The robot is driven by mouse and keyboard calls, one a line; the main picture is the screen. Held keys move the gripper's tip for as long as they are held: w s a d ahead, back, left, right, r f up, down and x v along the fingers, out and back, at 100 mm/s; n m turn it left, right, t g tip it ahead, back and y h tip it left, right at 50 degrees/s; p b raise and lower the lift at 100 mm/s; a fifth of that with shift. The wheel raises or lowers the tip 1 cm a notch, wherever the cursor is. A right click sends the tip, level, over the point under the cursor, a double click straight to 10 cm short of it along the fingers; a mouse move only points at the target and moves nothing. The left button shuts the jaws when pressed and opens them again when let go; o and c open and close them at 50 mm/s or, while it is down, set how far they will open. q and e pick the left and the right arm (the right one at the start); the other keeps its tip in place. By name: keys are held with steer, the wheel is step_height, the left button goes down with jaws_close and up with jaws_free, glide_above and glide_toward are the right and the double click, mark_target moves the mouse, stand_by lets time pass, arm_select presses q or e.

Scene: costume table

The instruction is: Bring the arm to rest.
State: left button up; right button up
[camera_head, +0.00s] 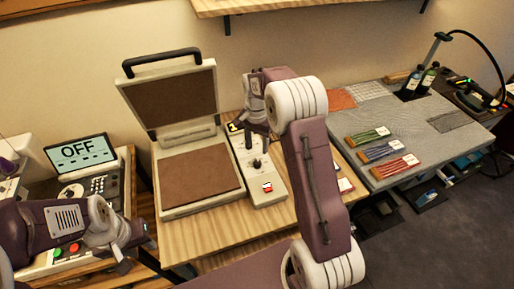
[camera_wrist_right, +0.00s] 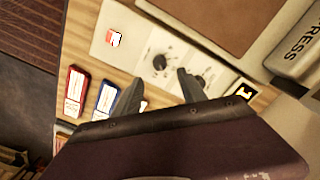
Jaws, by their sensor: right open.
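My right arm reaches over the table, and its gripper (camera_head: 256,136) is above the control box (camera_head: 266,190) beside the open heat press (camera_head: 200,176). In the right wrist view the right gripper (camera_wrist_right: 160,90) is open with nothing between its two fingers. The control box's knobs (camera_wrist_right: 160,62) show past the fingertips. I cannot tell whether a finger touches the box. My left gripper (camera_head: 134,254) is at the lower left, near the panel with green and red buttons (camera_head: 66,250). Its finger gap is too unclear to judge.
A screen reading OFF (camera_head: 82,152) stands at left. The press lid (camera_head: 174,98) is raised. A grey mat (camera_head: 410,120) at right holds bundles of colored sticks (camera_head: 380,152) and bottles (camera_head: 426,78). Red (camera_wrist_right: 74,92) and blue (camera_wrist_right: 106,98) packets lie beside the control box.

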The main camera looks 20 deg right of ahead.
steer(key=s+a+r+n+t, duration=0.1)
steer(key=s+a+r+n, duration=0.1)
steer(key=s+a+r, duration=0.35)
steer(key=s+f+n, duration=0.2)
steer(key=s+n, duration=0.2)
steer(key=s, duration=0.3)
steer(key=s+f+n, duration=0.3)
steer(key=s+n, duration=0.1)
steer(key=s, duration=0.4)
steer(key=shift+s+a+f, duration=0.15)
steer(key=shift+s+f, duration=0.1)
steer(key=shift+f, duration=0.05)
